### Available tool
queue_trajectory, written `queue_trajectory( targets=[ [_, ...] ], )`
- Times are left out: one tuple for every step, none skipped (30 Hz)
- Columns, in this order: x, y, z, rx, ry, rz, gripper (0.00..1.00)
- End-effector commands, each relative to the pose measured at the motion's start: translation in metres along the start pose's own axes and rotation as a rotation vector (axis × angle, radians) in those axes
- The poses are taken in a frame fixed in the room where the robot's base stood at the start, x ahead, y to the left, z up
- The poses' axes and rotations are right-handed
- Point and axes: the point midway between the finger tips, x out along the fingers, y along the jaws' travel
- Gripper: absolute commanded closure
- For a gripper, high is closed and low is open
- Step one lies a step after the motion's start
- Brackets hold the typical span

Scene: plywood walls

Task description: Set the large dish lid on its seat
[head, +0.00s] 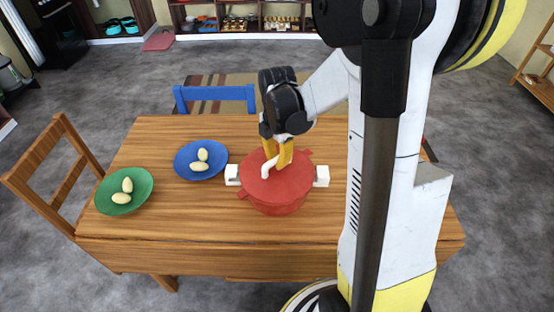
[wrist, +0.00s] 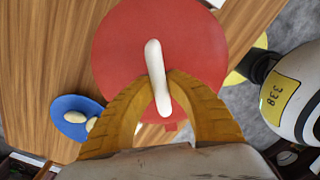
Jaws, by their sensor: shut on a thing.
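The large dish lid (head: 292,187) is red and round with a white bar handle (head: 268,163). My gripper (head: 278,158) has yellow fingers shut on the white handle. The wrist view shows the lid (wrist: 120,60) below, with the handle (wrist: 155,70) between the fingertips of my gripper (wrist: 160,92).
The wooden table (head: 190,225) also holds a blue plate (head: 183,162) and a green plate (head: 110,207), each with pale oval pieces. A wooden chair (head: 40,160) stands at the left and a blue chair (head: 215,93) behind. The table front left is clear.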

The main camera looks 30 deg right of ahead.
Motion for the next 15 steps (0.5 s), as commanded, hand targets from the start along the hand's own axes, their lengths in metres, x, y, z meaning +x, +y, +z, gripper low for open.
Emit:
queue_trajectory(
  targets=[
    [0.0000, 0.0000, 0.0000, 0.000, 0.000, 0.000, 1.00],
    [0.0004, 0.0000, 0.0000, 0.000, 0.000, 0.000, 1.00],
    [0.0013, 0.0000, 0.0000, 0.000, 0.000, 0.000, 1.00],
    [0.0022, 0.0000, 0.0000, 0.000, 0.000, 0.000, 1.00],
    [0.0031, 0.0000, 0.0000, 0.000, 0.000, 0.000, 1.00],
    [0.0043, 0.0000, 0.0000, 0.000, 0.000, 0.000, 1.00],
    [0.0049, 0.0000, 0.0000, 0.000, 0.000, 0.000, 1.00],
    [0.0051, 0.0000, 0.0000, 0.000, 0.000, 0.000, 1.00],
    [0.0049, 0.0000, 0.0000, 0.000, 0.000, 0.000, 1.00],
    [0.0047, 0.0000, 0.0000, 0.000, 0.000, 0.000, 1.00],
    [0.0045, 0.0000, 0.0000, 0.000, 0.000, 0.000, 1.00],
    [0.0044, 0.0000, 0.0000, 0.000, 0.000, 0.000, 1.00],
    [0.0044, 0.0000, 0.0000, 0.000, 0.000, 0.000, 1.00],
    [0.0044, 0.0000, 0.0000, 0.000, 0.000, 0.000, 1.00],
    [0.0048, 0.0000, 0.0000, 0.000, 0.000, 0.000, 1.00]
  ],
)
